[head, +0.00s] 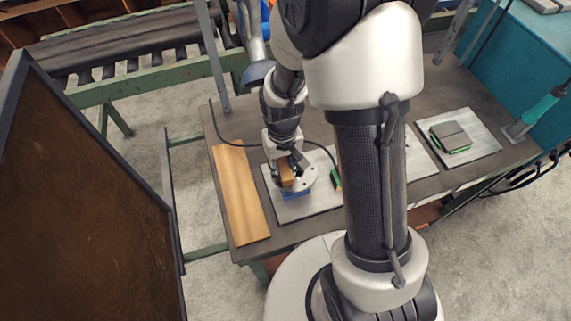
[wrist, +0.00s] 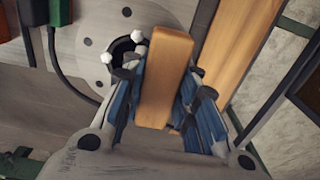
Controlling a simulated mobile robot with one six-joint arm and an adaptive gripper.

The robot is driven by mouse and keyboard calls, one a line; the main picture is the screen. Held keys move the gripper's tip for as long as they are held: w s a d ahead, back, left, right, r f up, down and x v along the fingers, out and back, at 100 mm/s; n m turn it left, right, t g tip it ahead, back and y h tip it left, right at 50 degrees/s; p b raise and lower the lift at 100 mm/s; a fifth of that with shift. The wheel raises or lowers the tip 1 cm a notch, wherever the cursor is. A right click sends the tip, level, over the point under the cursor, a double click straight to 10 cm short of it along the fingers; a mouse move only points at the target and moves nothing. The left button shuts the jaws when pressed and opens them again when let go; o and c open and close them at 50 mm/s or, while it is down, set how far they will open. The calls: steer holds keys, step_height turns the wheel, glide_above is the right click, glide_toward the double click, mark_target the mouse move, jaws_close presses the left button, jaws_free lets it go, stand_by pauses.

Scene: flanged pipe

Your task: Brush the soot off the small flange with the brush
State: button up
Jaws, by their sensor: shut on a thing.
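The brush shows as a light-brown wooden block (wrist: 167,75) standing between my gripper's fingers (wrist: 163,95) in the wrist view. My gripper (head: 285,173) is shut on it, and the brush (head: 287,174) also shows in the head view. The bristles are hidden. The small flange (head: 307,180) is a pale grey disc just right of the gripper. In the wrist view the flange (wrist: 88,60) lies beyond and left of the brush, with a dark central opening and small holes. I cannot tell whether the brush touches it. Soot is not clearly visible.
A pale plate (head: 318,207) lies beneath the flange. A wooden board (head: 238,190) is left of it. A green-ended cable (head: 335,179) lies right of the flange. Another plate (head: 484,142) carries a dark block (head: 451,136). A dark panel (head: 85,200) stands left of the table.

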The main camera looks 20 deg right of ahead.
steer(key=shift+a, duration=0.55)
steer(key=shift+d, duration=1.2)
steer(key=shift+r, duration=0.1)
step_height(320, 180, up, 7)
steer(key=p, duration=0.5)
steer(key=shift+p, duration=0.3)
steer(key=shift+a, duration=0.1)
